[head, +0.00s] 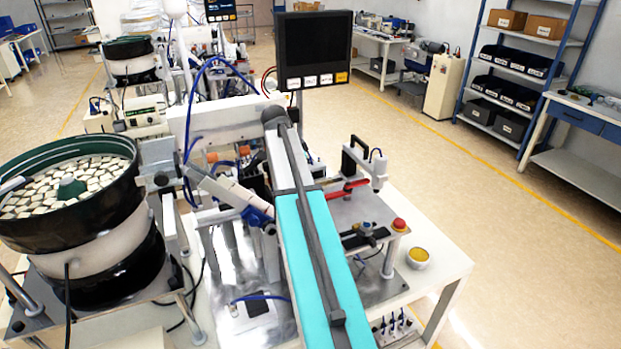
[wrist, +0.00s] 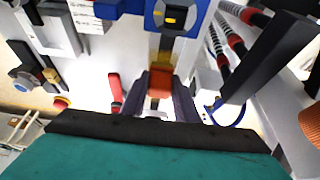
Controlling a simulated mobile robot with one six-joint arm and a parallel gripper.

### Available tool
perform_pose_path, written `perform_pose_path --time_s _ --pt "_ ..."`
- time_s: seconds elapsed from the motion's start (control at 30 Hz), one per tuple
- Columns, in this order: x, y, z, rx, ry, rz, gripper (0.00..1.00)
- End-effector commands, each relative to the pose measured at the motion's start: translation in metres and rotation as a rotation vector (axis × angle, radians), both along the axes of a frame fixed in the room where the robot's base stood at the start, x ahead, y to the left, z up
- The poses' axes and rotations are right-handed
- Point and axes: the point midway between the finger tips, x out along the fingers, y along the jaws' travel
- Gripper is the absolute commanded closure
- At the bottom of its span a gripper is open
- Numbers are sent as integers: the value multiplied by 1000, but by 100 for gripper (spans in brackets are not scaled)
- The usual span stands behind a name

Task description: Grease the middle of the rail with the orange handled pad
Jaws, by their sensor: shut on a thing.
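In the wrist view my gripper (wrist: 160,94) has its dark fingers shut on the orange handle (wrist: 159,79) of the pad. The pad face itself cannot be made out. Beyond the handle is a narrow pale strip, with a blue block (wrist: 175,16) above it; I cannot tell whether the strip is the rail, or whether the pad touches it. In the head view the gripper and the handle cannot be made out.
A red lever (head: 347,189) and a red stop button (head: 399,224) are on the bench's right side. A dark bowl feeder (head: 68,205) full of pale parts stands left. A black screen (head: 314,50) rises behind. The floor at right is clear.

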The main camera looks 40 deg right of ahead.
Motion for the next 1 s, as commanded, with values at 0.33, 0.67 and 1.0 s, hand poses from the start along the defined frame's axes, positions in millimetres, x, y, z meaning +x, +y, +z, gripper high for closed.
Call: perform_pose_path --time_s 0.33,0.67,1.0 --pt "1 4 -3 8 1 2 98" --pt "6 20 -3 9 1 3 98" --pt "11 35 -1 8 1 2 98"
